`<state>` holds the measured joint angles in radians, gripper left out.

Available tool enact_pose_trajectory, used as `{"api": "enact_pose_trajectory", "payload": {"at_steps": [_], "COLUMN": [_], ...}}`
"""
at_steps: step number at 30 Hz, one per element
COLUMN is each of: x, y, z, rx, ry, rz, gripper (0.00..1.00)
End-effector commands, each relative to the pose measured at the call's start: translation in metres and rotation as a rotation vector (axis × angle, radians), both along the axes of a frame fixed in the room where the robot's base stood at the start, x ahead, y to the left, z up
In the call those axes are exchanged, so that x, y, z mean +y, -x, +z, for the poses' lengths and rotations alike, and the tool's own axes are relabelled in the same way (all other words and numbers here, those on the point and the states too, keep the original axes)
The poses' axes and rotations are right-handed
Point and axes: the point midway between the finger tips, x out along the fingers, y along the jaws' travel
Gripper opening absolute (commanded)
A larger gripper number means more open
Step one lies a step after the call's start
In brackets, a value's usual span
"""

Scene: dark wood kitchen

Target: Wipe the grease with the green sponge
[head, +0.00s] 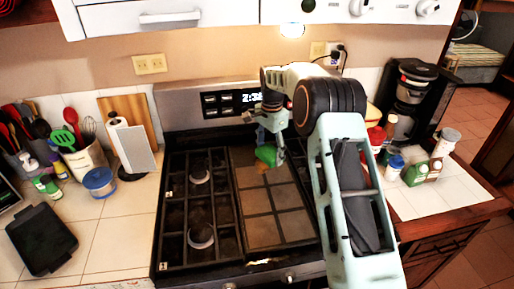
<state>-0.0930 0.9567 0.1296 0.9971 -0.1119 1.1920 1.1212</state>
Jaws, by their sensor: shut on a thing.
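The green sponge (266,155) is at the back of the stove's right side, below my gripper. My gripper (271,138) reaches over the stove from the right and is shut on the sponge. The stovetop (226,205) is dark, with a brownish tiled-looking panel (272,214) on its right half. The sponge is over or at the back edge of this panel; I cannot tell whether it touches. I cannot make out the grease clearly. My arm hides the stove's right edge.
Left of the stove are a paper towel stand (130,150), a blue-lidded container (99,182), a utensil holder (86,160) and a dark board (41,240). Right are a coffee maker (410,100) and several bottles (415,172). Cabinets (170,15) hang above.

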Motion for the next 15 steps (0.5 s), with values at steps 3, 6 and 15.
{"api": "enact_pose_trajectory", "payload": {"at_steps": [3,6,15], "x": [0.013,0.021,0.041], "y": [-0.014,-0.024,-0.039], "z": [-0.005,-0.007,-0.014], "rx": [0.001,0.0,0.002], "ry": [0.0,0.001,0.0], "rz": [-0.099,-0.188,-0.403], "gripper": [0.45,0.45,0.45]}}
